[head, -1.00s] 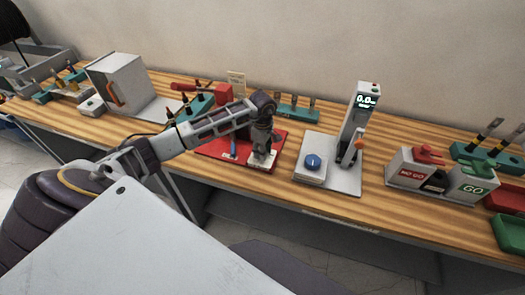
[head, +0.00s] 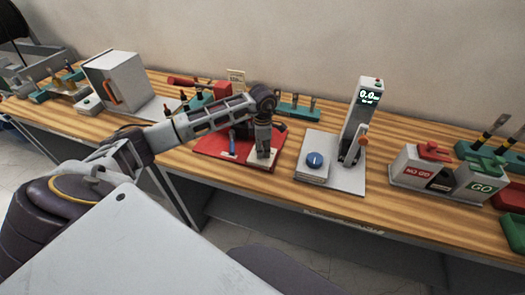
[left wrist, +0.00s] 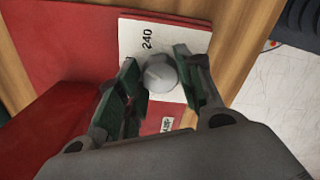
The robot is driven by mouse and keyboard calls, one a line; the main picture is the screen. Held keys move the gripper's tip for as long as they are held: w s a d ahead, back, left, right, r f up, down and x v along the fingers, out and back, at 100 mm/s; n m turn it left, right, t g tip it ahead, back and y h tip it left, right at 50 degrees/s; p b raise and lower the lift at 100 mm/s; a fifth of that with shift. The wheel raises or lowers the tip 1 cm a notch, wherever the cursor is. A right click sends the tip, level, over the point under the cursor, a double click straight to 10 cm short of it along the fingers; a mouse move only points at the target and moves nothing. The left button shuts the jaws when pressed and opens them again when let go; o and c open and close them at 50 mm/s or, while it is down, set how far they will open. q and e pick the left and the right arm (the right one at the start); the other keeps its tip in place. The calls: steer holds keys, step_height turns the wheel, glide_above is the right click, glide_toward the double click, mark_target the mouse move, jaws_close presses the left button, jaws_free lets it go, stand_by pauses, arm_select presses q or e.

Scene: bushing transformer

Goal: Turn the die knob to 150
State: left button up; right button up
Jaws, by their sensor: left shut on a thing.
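The plate sits on the front right of a red base (head: 205,146). My left gripper (head: 262,153) points down over the plate. In the left wrist view its two green-padded fingers (left wrist: 161,84) are shut on the knob, one on each side. In the head view the gripper hides the knob. My right gripper is not in view.
Right of the red base stands a grey device with a blue knob (head: 315,160) and a display column (head: 363,112). A NO GO / GO gauge (head: 438,170) is farther right. A grey box (head: 118,79) and green racks stand to the left and behind. Bare wood lies along the front edge.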

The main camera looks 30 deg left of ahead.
arm_select(q)
steer(key=shift+n+b, duration=0.95)
steer(key=shift+n, duration=1.65)
steer(key=shift+w, duration=0.1)
steer(key=shift+r, duration=0.1)
steer(key=o, duration=1)
steer(key=shift+o, duration=0.2)
step_height(320, 180, up, 12)
